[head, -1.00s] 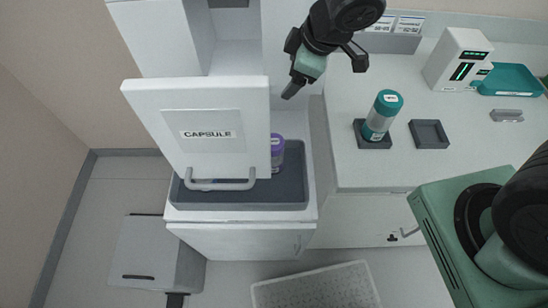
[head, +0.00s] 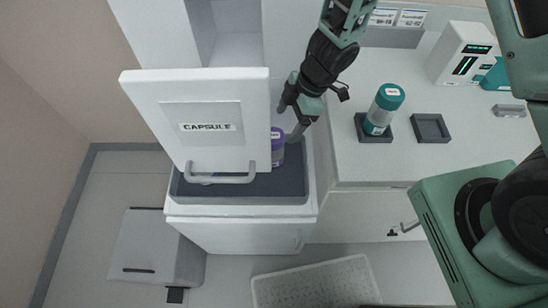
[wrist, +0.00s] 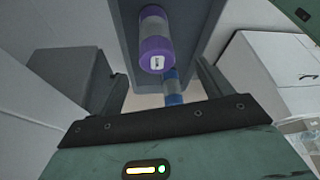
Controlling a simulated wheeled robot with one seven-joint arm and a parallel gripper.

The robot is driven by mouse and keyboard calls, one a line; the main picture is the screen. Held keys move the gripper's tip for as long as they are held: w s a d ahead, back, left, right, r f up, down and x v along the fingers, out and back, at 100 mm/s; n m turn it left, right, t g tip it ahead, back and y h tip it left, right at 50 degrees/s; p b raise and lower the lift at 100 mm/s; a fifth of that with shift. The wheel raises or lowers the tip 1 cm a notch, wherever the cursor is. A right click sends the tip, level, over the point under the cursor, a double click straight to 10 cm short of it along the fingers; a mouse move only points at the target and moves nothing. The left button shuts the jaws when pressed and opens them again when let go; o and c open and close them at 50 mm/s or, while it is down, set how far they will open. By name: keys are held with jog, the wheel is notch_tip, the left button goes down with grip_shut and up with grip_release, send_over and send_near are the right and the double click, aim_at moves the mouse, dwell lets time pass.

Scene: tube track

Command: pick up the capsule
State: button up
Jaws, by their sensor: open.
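A purple-capped capsule (head: 277,146) stands in the grey tray (head: 240,199) of the white cabinet, partly hidden by the raised panel marked CAPSULE (head: 215,105). In the wrist view the purple cap (wrist: 156,54) with a small label faces me, ahead of the jaws. A blue-banded cylinder (wrist: 173,90) shows beyond it, between my fingers. My gripper (head: 293,122) is open and empty, just above and to the right of the purple capsule in the head view. Contact with it is not visible.
A teal-capped capsule (head: 383,108) stands in a dark square holder on the right counter, beside an empty holder (head: 430,128). A white device with green lights (head: 462,55) stands behind. The panel's handle (head: 220,178) juts over the tray. A grey bin (head: 150,248) stands on the floor.

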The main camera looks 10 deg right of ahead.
aim_at(276, 135)
jog(key=x, duration=0.4)
jog(key=shift+b, duration=0.3)
jog(key=x, duration=0.5)
jog(key=shift+w+a, duration=0.15)
jog(key=shift+w, duration=0.2)
jog(key=shift+r, duration=0.1)
jog(key=c, duration=1.1)
